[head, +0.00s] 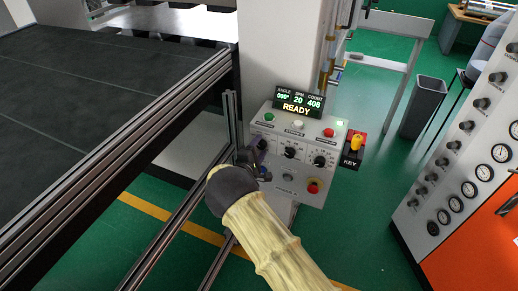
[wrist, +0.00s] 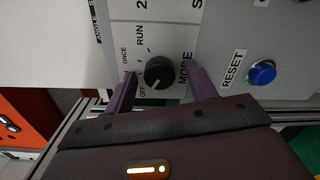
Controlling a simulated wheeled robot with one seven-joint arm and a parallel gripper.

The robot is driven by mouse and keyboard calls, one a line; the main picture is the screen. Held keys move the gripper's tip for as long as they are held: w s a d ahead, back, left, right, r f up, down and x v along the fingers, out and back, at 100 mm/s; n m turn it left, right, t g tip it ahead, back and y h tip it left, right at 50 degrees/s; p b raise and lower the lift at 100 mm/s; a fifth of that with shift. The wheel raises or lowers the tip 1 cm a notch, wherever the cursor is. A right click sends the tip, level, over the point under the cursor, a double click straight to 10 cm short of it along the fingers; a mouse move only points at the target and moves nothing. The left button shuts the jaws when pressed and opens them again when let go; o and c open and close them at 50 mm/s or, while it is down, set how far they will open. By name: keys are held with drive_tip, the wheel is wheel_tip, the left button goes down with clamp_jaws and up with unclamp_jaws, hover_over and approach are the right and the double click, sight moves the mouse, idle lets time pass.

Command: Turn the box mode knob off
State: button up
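The mode knob (wrist: 159,71) is a small round black knob on the grey control box face. OFF, ONCE and RUN labels are printed around it, with MODE beside it. A pale mark shows at its lower-left edge, on the OFF side, but its exact setting is hard to read. My gripper (wrist: 162,69) is open, with one purple finger on each side of the knob. Visible gaps separate the fingers from it. In the head view my gripper (head: 254,153) is at the left of the control box (head: 310,187) and hides the knob.
A blue RESET button (wrist: 262,72) is right of the fingers. Metal rails (head: 190,215) run close left of my arm.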

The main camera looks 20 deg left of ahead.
drive_tip(key=shift+s, duration=0.1)
drive_tip(key=s+a+b, duration=0.1)
drive_tip(key=s+b, duration=0.1)
drive_tip(key=s, duration=1.5)
drive_tip(key=shift+a+r, duration=0.25)
drive_tip(key=shift+a, duration=0.05)
drive_tip(key=w+d+r+m+g+y+p, duration=0.1)
drive_tip(key=w+d+r+m+g, duration=0.15)
drive_tip(key=d, duration=0.35)
drive_tip(key=w+d+r+m+g+y, duration=0.1)
drive_tip(key=w+d+r+m+g, duration=0.1)
drive_tip(key=w+d+m, duration=0.3)
drive_tip(key=w+d+r+m+g+y+p, duration=0.1)
drive_tip(key=d+r+m+g, duration=0.15)
drive_tip(key=d, duration=0.45)
drive_tip(key=s+d+r+m+g+p, duration=0.1)
drive_tip(key=s+d+m+g, duration=0.3)
drive_tip(key=s+d, duration=0.6)
drive_tip(key=s+d+r+m+g+h+p, duration=0.1)
drive_tip(key=s+d+r+m+g, duration=0.3)
drive_tip(key=s+d, duration=0.6)
drive_tip(key=d+m, duration=0.2)
drive_tip(key=d, duration=0.1)
drive_tip(key=shift+s+r, duration=0.25)
drive_tip(key=shift+s, duration=0.1)
